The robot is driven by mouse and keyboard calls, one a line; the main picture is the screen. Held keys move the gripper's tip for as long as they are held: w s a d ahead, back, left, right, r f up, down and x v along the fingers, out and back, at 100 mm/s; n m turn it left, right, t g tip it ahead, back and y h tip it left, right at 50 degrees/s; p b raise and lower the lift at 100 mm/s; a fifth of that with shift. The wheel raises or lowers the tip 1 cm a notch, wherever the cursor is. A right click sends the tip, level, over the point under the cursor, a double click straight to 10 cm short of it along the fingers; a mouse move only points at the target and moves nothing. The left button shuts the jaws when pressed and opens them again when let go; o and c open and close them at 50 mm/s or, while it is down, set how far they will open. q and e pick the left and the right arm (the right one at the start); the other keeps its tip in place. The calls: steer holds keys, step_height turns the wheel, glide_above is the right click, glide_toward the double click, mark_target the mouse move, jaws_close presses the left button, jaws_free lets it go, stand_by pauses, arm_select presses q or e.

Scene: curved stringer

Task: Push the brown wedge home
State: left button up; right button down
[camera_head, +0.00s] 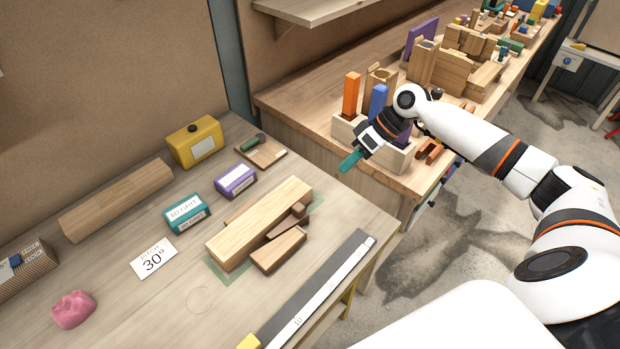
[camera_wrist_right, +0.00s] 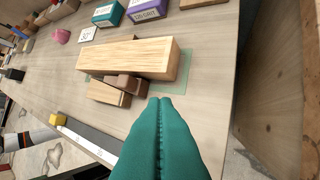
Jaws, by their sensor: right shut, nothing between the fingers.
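The brown wedge (camera_head: 284,226) sits between a long pale wooden beam (camera_head: 258,226) and a shorter wooden block (camera_head: 279,250) on the workbench. Its thick end sticks out toward the right end of the beam. In the right wrist view the brown wedge (camera_wrist_right: 130,84) lies against the near side of the beam (camera_wrist_right: 130,58), with the block (camera_wrist_right: 106,93) beside it. I cannot tell how deep it sits. My right gripper (camera_head: 351,161) has teal fingers, shut and empty, right of the beam and apart from the wedge. Its fingertips (camera_wrist_right: 166,101) also show close up. My left gripper is out of view.
A green mat (camera_head: 226,272) lies under the pieces. A metal ruler (camera_head: 325,285) runs along the bench's front edge. Teal (camera_head: 186,213) and purple (camera_head: 235,180) boxes stand behind the beam. A second bench with a wooden tool holder (camera_head: 398,157) is beside my right gripper.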

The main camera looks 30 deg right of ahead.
steer(key=p+x, duration=0.2)
steer(key=x, duration=0.7)
steer(key=shift+s+a+p, duration=0.15)
steer(key=shift+s+p, duration=0.05)
steer(key=shift+p, duration=0.1)
steer(key=a+p, duration=0.1)
steer(key=s+a+p, duration=0.1)
steer(key=a, duration=0.1)
steer(key=shift+s+a+f, duration=0.1)
steer(key=shift+s+a, duration=0.15)
steer(key=shift+a, duration=0.1)
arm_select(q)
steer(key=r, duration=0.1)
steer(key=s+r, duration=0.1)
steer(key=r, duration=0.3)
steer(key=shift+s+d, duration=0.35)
arm_select(e)
steer(key=shift+f, duration=0.1)
steer(key=shift+w, duration=0.1)
steer(key=shift+a, duration=0.1)
